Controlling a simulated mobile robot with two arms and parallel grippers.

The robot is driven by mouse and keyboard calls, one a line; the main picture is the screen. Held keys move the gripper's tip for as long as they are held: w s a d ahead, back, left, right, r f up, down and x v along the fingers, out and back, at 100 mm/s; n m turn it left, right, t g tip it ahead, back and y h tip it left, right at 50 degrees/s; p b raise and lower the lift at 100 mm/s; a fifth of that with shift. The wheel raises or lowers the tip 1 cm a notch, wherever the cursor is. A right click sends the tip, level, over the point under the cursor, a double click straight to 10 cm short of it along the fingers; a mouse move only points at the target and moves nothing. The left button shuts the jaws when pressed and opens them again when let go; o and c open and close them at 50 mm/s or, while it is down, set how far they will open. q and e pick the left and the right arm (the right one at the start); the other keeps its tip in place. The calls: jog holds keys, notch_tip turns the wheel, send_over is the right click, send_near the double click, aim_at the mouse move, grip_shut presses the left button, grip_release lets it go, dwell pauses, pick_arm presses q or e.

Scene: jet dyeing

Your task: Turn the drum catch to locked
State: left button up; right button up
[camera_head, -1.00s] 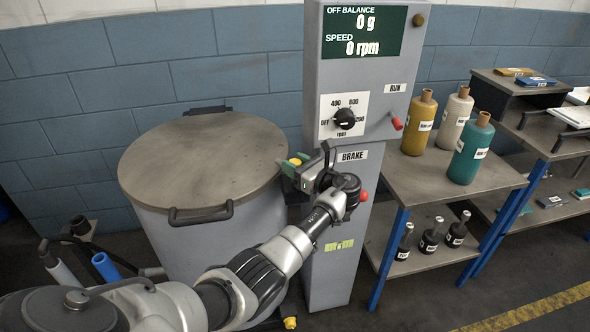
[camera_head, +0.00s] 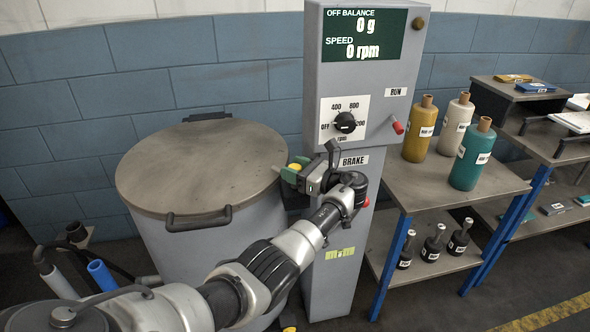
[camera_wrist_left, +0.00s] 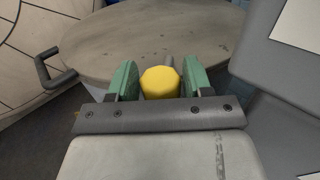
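A yellow knob, which I take to be the drum catch, shows between the fingers in the left wrist view (camera_wrist_left: 160,82). It also shows beside the drum's right edge in the head view (camera_head: 294,167). My left gripper (camera_head: 298,178) has one green finger on each side of the knob, with little or no gap. I cannot tell whether the fingers press on it. The knob's base is hidden by the gripper. The grey drum (camera_head: 195,165) stands left of the control column with its round lid down. No catch markings are legible. My right gripper is not in view.
The grey control column (camera_head: 325,240) stands close right of my left gripper, with a dial (camera_head: 345,122), a red RUN lever (camera_head: 398,127) and a BRAKE label (camera_head: 354,160). A shelf (camera_head: 420,185) with bottles stands further right. The lid handle (camera_head: 199,216) sticks out in front.

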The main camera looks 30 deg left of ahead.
pick_arm(q)
jog(key=shift+o, duration=1.1)
jog(key=shift+d, duration=0.15)
jog(key=d+b, duration=0.1)
jog(key=d, duration=0.9)
jog(key=shift+w+d, duration=0.15)
jog(key=shift+d, duration=0.1)
